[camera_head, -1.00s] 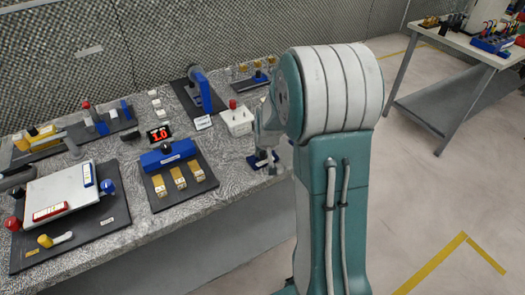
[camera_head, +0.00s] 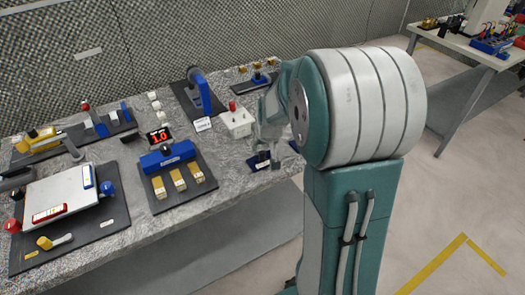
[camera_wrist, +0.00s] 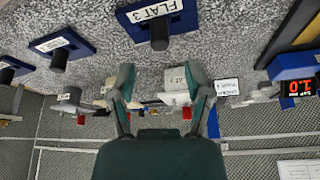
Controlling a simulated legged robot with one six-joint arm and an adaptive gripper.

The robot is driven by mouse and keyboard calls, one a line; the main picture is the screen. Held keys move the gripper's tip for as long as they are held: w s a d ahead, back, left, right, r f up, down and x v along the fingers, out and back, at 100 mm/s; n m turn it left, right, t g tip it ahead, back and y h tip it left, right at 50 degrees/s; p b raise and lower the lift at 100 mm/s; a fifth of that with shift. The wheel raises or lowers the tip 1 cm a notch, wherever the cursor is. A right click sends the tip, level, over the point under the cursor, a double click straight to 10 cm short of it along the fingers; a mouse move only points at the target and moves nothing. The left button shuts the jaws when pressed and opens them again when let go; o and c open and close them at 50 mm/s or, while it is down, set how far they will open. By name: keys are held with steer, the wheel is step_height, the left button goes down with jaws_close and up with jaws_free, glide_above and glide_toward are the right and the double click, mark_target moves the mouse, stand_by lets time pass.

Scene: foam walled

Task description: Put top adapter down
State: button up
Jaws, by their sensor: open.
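My gripper (camera_wrist: 158,82) is open in the wrist view, its two green fingers spread apart. A pale grey block (camera_wrist: 176,80) with a partly readable label ending in "T 3" shows by the inner side of the right finger. It may be the top adapter; I cannot tell whether it touches the finger. A blue plate (camera_wrist: 182,21) with a dark post and a "FLAT 3" label lies beyond the fingertips.
More blue plates with posts (camera_wrist: 62,44) stand to the left in the wrist view. A white box with a red knob (camera_head: 237,122) and a tall blue stand (camera_head: 203,97) are close by on the bench.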

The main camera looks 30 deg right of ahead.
steer(key=s+a+r+n, duration=0.1)
steer(key=s+a+r, duration=0.7)
steer(key=s+r, duration=0.4)
steer(key=s+a+r, duration=0.1)
steer(key=s+a, duration=0.2)
steer(key=s, duration=0.2)
steer(key=s+a+r+n+t+y, duration=0.1)
steer(key=s+a, duration=0.2)
steer(key=s, duration=0.3)
steer(key=shift+r+n, duration=0.3)
steer(key=shift+r, duration=0.1)
